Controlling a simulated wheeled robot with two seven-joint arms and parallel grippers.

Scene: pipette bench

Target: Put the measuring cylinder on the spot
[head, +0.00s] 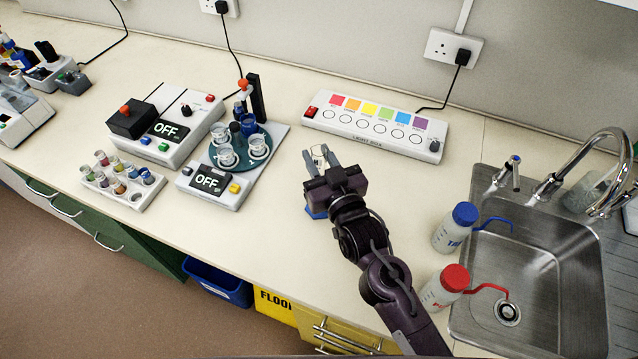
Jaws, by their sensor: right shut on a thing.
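My right gripper (320,164) is over the middle of the bench, with its fingers pointing toward the wall. It is shut on a clear, thin-walled thing, the measuring cylinder (320,153), whose upper end shows between the fingertips. The gripper body hides most of the cylinder. A blue patch (314,213) shows at the left edge below the gripper; I cannot tell whether it is the cylinder's foot or a mark on the bench. No other spot is clearly visible. My left gripper is not in view.
A stand with a turntable of beakers (240,150) is left of the gripper. A white panel with coloured squares (375,125) lies behind. Blue-capped (455,228) and red-capped (444,288) bottles stand right, beside the sink (555,270).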

